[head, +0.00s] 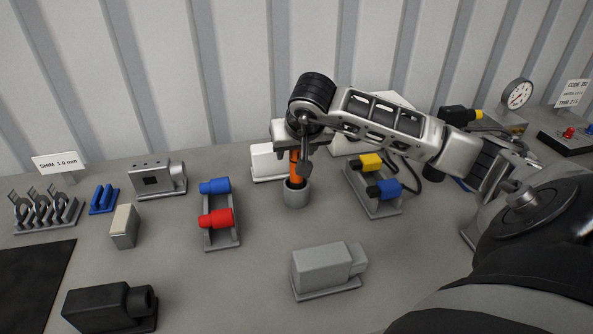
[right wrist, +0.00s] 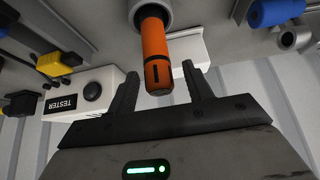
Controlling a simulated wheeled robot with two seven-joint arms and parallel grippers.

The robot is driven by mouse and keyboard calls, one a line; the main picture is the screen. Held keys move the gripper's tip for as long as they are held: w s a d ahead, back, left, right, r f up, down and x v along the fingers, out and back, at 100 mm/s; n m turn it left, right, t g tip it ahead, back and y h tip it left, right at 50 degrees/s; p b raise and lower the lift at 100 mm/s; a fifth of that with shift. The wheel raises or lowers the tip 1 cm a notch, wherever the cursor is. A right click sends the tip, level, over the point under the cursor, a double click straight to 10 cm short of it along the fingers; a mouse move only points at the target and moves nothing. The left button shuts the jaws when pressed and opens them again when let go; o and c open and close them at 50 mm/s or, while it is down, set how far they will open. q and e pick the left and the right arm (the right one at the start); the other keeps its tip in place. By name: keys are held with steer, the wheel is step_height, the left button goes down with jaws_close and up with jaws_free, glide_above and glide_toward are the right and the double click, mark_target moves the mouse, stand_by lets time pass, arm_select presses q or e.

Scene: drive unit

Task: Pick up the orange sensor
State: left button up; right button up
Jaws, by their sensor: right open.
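The orange sensor (head: 295,166) stands upright in a small grey cup-shaped holder (head: 296,193) near the middle of the table. In the right wrist view the orange sensor (right wrist: 155,50) points from the grey holder (right wrist: 151,10) toward my right gripper. My right gripper (right wrist: 159,78) is open, with one finger on each side of the sensor's end; no contact shows. In the head view my right gripper (head: 299,162) is above the holder and partly covers the sensor. My left gripper is not in view.
A tray with blue (head: 215,186) and red (head: 216,219) parts stands left of the holder. A tray with yellow (head: 369,162) and blue (head: 389,188) connectors is to the right. A grey block (head: 322,268) lies in front. A white tester (right wrist: 75,95) is close by.

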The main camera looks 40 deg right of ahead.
steer(key=shift+w+d+f, duration=0.2)
steer(key=shift+w+f, duration=0.1)
steer(key=shift+f, duration=0.25)
jaws_close()
steer(key=shift+r, duration=0.1)
